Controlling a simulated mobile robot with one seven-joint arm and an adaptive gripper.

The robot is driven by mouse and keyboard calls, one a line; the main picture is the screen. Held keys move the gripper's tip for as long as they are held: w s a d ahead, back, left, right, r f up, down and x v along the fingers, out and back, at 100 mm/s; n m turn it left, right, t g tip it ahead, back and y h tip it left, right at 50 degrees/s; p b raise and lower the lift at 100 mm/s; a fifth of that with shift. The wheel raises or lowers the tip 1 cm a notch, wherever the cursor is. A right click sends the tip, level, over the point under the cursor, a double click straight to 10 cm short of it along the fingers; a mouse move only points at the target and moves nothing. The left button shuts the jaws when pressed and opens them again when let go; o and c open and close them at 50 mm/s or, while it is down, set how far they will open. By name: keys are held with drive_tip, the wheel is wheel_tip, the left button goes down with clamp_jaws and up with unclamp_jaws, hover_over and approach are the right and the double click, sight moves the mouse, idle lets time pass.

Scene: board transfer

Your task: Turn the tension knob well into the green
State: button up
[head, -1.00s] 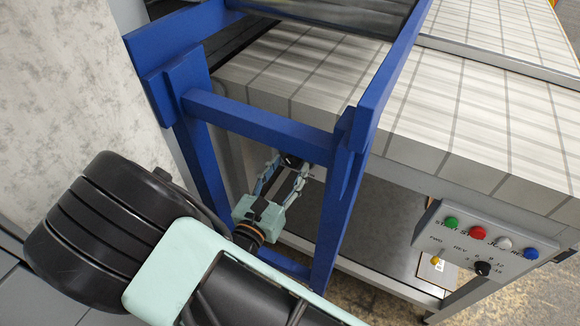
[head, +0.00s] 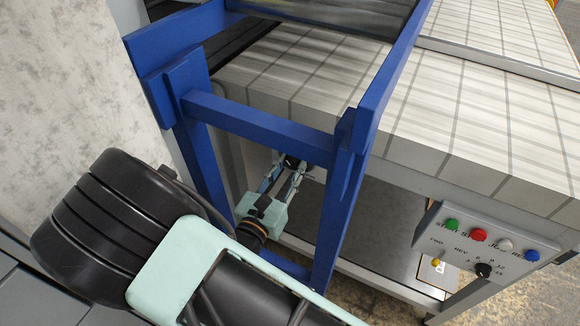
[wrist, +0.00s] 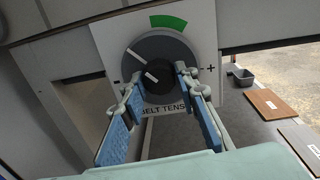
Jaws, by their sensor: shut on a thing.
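The tension knob (wrist: 159,73) is a black knob on a grey dial disc in the wrist view. A white line on the disc points up and left. The green band (wrist: 168,21) is an arc at the top of the white plate (wrist: 110,45), right of where the line points. The plate reads "BELT TENS", with minus at left and plus at right. My gripper (wrist: 160,81) is shut on the knob, one blue-padded finger on each side. In the head view my gripper (head: 284,174) reaches through the blue frame; the knob is mostly hidden there.
The blue frame (head: 260,130) surrounds my wrist closely, with posts on both sides. The belt conveyor (head: 300,85) lies above and behind. A control box (head: 490,246) with several coloured buttons hangs at right.

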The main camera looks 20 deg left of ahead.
drive_tip(key=shift+m, duration=0.3)
drive_tip(key=m+b, duration=0.1)
drive_tip(key=m, duration=0.2)
drive_tip(key=shift+f+b, duration=0.15)
drive_tip(key=shift+b, duration=0.15)
drive_tip(key=m+b, duration=0.2)
drive_tip(key=m, duration=0.1)
drive_tip(key=shift+m, duration=0.3)
drive_tip(key=m+b, duration=0.2)
drive_tip(key=m, duration=0.1)
drive_tip(key=shift+f+t, duration=0.1)
drive_tip(key=shift+t, duration=0.2)
drive_tip(key=shift+m+b, duration=0.85)
drive_tip(key=shift+m, duration=0.05)
drive_tip(key=shift+a+r, duration=0.1)
drive_tip(key=shift+r, duration=0.1)
drive_tip(key=o, duration=1.1)
drive_tip(key=shift+o, duration=0.2)
